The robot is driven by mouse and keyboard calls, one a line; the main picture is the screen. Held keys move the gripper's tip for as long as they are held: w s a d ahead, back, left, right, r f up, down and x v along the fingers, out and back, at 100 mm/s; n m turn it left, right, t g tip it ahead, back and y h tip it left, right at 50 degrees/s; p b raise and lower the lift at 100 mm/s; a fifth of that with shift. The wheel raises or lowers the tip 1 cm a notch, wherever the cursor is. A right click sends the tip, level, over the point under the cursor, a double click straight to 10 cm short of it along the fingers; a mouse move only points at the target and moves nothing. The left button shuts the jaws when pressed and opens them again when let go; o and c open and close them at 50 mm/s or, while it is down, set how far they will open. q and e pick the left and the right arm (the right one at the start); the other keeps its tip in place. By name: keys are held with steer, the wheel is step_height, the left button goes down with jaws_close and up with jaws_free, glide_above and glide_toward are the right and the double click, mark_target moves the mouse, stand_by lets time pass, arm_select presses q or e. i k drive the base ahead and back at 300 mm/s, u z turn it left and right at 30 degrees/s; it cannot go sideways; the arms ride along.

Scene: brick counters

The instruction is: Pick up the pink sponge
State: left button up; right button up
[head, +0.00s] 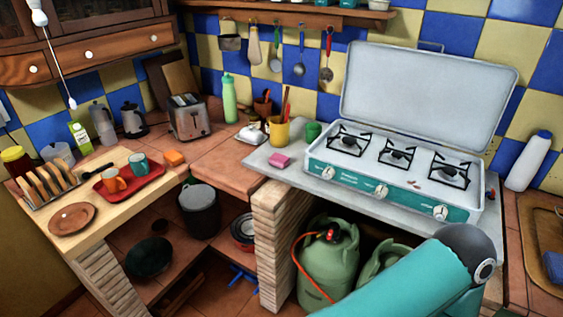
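The pink sponge (280,161) lies on the grey slab (262,158) near its left end, to the left of the camping stove (395,165). Nothing covers it. A teal arm link of mine with a dark joint reaches in from the lower right, in front of the stove's right side and the green gas bottle. Neither of my grippers is in view, and nothing of mine touches the sponge.
A yellow cup (279,131) with utensils and a green cup (313,131) stand behind the sponge. An orange sponge (174,158) lies on the left counter by a red tray (131,184). The slab's front edge is clear near the pink sponge.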

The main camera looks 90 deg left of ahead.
mark_target(280, 161)
steer(key=u, duration=0.15)
steer(key=k, duration=0.4)
steer(key=z, duration=0.8)
steer(key=i, duration=0.1)
steer(key=u, duration=2.75)
steer(key=i, duration=1)
steer(key=z, duration=0.1)
